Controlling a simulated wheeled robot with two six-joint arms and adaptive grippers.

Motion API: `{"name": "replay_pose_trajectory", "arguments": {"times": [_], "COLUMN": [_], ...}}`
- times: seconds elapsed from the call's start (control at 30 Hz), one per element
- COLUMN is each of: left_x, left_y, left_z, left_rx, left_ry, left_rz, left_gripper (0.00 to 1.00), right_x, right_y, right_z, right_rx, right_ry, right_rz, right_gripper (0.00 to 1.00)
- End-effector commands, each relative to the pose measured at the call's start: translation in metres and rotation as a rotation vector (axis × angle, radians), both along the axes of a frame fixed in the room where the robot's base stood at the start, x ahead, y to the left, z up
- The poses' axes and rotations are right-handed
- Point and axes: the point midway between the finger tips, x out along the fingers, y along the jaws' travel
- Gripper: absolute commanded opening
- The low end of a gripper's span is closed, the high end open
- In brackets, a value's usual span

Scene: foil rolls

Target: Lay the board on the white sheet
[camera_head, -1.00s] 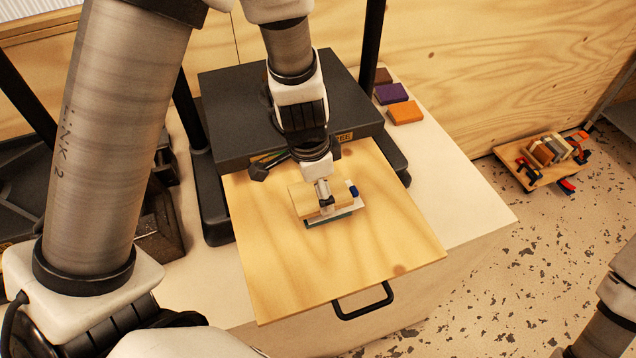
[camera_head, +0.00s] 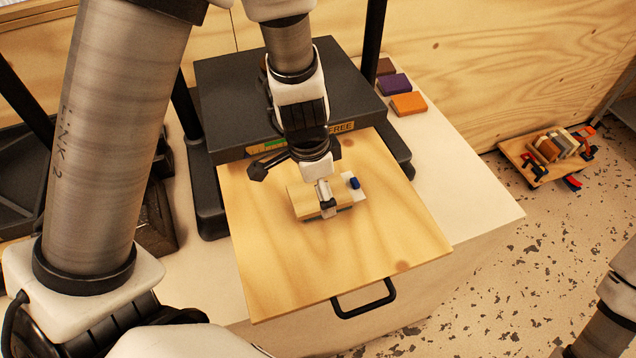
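The board (camera_head: 303,201) is a small pale wooden block near the middle of the pull-out wooden tray (camera_head: 270,275). The white sheet (camera_head: 356,193) shows at the board's right end, with a small blue piece (camera_head: 355,183) beside it; the rest is hidden behind the board. A thin green edge shows under the board's front right. My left gripper (camera_head: 327,203) reaches down from above over the board's right half and appears shut on it. Whether the board touches the sheet I cannot tell. My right gripper is out of view.
A dark press head (camera_head: 290,90) on posts stands behind the tray. Brown, purple (camera_head: 396,84) and orange (camera_head: 409,104) blocks lie at the back right of the bench. A black handle (camera_head: 365,303) is at the tray's front. The tray around the board is clear.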

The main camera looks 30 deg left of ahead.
Motion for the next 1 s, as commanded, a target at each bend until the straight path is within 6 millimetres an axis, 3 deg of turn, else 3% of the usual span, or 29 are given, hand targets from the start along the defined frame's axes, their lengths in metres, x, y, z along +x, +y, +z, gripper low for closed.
{"name": "replay_pose_trajectory", "arguments": {"times": [0.17,0.4,0.6,1.0], "left_x": [0.0,-0.005,-0.009,-0.011], "left_y": [0.001,0.006,0.009,0.01], "left_z": [0.02,0.081,0.116,0.124], "left_rx": [0.0,-0.002,-0.001,0.0], "left_ry": [-0.004,-0.007,-0.004,0.0], "left_rz": [-0.001,-0.002,-0.001,0.0], "left_gripper": [1.0,1.0,1.0,1.0], "right_x": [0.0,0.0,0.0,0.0], "right_y": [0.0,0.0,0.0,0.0], "right_z": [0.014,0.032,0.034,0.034], "right_rx": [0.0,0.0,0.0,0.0], "right_ry": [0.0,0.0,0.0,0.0], "right_rz": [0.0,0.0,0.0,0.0], "right_gripper": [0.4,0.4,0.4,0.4]}}
